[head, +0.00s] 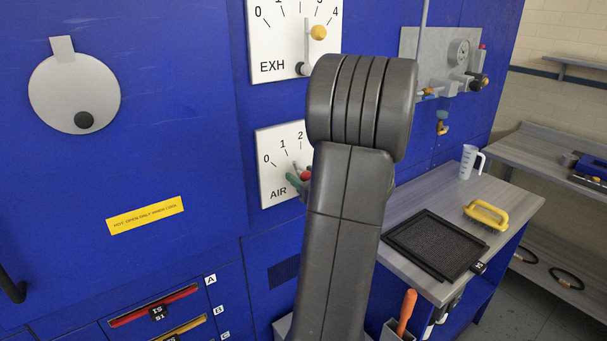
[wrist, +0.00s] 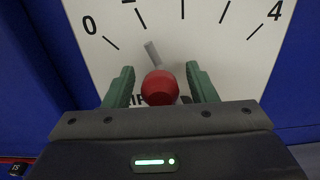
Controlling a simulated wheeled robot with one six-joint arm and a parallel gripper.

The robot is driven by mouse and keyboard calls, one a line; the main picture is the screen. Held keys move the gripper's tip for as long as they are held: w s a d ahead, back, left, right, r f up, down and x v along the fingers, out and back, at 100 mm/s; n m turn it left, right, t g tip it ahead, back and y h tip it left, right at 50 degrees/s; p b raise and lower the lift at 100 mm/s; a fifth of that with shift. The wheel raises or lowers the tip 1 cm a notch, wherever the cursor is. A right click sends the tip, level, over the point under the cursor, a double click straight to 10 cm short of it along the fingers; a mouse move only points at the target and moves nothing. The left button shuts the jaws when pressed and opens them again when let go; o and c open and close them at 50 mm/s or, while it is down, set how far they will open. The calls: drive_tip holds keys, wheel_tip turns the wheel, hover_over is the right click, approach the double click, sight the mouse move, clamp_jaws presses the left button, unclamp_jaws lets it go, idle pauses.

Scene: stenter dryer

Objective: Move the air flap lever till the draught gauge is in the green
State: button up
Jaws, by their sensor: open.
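The air flap lever shows in the wrist view as a grey pointer (wrist: 152,53) with a round red knob (wrist: 160,88). Its pointer leans up and left, roughly towards the second tick of the white AIR scale plate (wrist: 95,20). My gripper (wrist: 160,72) is open, with one green finger on each side of the knob and a gap visible at both sides. In the head view my arm hides the plate's right part; the red knob (head: 305,173) shows beside a green finger. A small round gauge (head: 459,52) on the grey panel may be the draught gauge; its reading is too small to tell.
The EXH plate (head: 270,40) with a yellow-knobbed lever (head: 318,32) is just above. A bench (head: 510,205) at right holds a black tray (head: 400,235), a yellow-handled tool (head: 487,214) and a white jug (head: 468,162). Drawers (head: 150,305) are lower left.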

drive_tip(key=shift+w, duration=0.15)
clamp_jaws()
drive_tip(key=shift+w+d+r+m+p, duration=0.35)
drive_tip(key=shift+d+r+m+p, duration=0.1)
drive_tip(key=shift+m+p, duration=0.55)
drive_tip(key=shift+w+d+f+m+p, duration=0.15)
drive_tip(key=shift+w+d+m+p, duration=0.45)
drive_tip(key=shift+m+p, duration=0.35)
drive_tip(key=shift+s, duration=0.1)
unclamp_jaws()
drive_tip(key=shift+d, duration=0.1)
drive_tip(key=b+v, duration=0.3)
drive_tip(key=v, duration=1.1)
